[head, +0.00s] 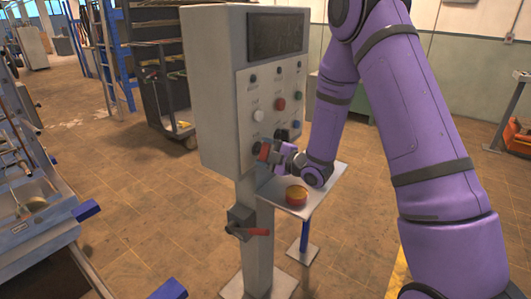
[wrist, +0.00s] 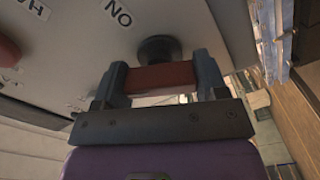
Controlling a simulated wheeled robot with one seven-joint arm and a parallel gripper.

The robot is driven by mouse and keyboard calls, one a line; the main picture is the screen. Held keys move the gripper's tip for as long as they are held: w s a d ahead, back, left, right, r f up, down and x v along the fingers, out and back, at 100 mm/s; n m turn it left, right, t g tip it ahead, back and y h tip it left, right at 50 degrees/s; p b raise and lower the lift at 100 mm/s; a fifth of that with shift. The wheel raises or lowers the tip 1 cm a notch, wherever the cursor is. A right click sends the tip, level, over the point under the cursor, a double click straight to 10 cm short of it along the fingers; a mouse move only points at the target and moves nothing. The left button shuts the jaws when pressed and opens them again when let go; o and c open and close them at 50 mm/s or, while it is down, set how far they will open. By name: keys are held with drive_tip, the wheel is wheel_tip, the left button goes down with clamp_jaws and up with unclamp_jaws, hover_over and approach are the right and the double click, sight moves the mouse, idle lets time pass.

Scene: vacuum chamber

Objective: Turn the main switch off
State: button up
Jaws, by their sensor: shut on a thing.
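The grey control box (head: 218,95) stands upright on a post, with several knobs and buttons on its sloped face. At the lower part of that face is a switch with a red handle (head: 264,152). My gripper (head: 272,154) is at this handle. In the wrist view, my gripper (wrist: 160,70) is shut on the red handle (wrist: 160,78), one finger at each end. The handle's round black base (wrist: 159,48) sits on the panel, near an upside-down "ON" label (wrist: 118,12). No "OFF" label is readable.
A red-handled lever (head: 250,231) sticks out from the post below the box. A dark shelf cart (head: 160,75) stands behind. Open tiled floor lies around.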

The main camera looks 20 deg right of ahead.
drive_tip(key=n, duration=0.5)
drive_tip(key=shift+f+n, duration=0.1)
drive_tip(key=shift+n, duration=0.3)
idle(0.4)
drive_tip(key=o, duration=0.9)
drive_tip(key=shift+o, duration=0.2)
drive_tip(key=v, duration=1.1)
drive_tip(key=shift+w, duration=0.1)
